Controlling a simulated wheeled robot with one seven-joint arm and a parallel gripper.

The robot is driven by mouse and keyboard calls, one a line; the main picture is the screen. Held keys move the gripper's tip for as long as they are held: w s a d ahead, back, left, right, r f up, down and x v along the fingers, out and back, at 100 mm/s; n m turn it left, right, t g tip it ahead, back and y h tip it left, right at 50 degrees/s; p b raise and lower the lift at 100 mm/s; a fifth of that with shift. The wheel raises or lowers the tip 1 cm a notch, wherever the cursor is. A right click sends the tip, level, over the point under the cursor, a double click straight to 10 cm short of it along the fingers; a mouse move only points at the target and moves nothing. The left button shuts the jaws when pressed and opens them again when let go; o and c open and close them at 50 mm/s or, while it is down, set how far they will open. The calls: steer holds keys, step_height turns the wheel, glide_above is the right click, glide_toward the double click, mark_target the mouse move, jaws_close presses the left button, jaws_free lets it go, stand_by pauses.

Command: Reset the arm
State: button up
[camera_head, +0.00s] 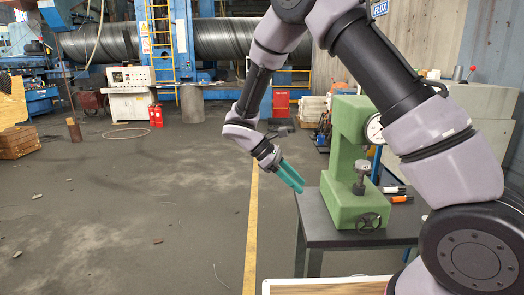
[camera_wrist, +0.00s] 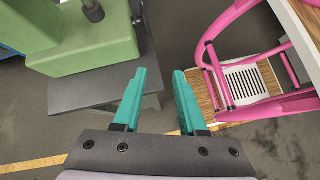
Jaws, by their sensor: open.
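My gripper (camera_head: 291,176) has teal fingers and hangs in the air to the left of the green press in the head view. In the wrist view my gripper (camera_wrist: 160,95) is open, with a clear gap between its two fingers and nothing held. Beneath it lie dark floor and the edge of a dark table. My arm is bent, reaching up and over from the lower right of the head view.
A green press (camera_head: 350,165) with a dial stands on a dark table (camera_head: 335,236), close right of my gripper. A pink frame (camera_wrist: 215,75) shows in the wrist view. A blue machine with large pipe (camera_head: 100,43) stands far back. Open floor (camera_head: 130,225) lies left.

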steer(key=s+d+r+m+t+y, duration=0.3)
steer(key=s+d+r+m, duration=0.2)
steer(key=r, duration=0.4)
steer(key=s+d+r+m+t+y, duration=0.3)
steer(key=s+d+r+m+y, duration=0.1)
steer(key=r+m, duration=0.3)
steer(key=s+d+r+m+t+y, duration=0.2)
steer(key=s+d+r+m+y, duration=0.2)
steer(key=r, duration=0.6)
steer(key=shift+s+d+r+m+t, duration=0.4)
steer(key=shift+s+d+m, duration=0.55)
steer(key=shift+m, duration=0.25)
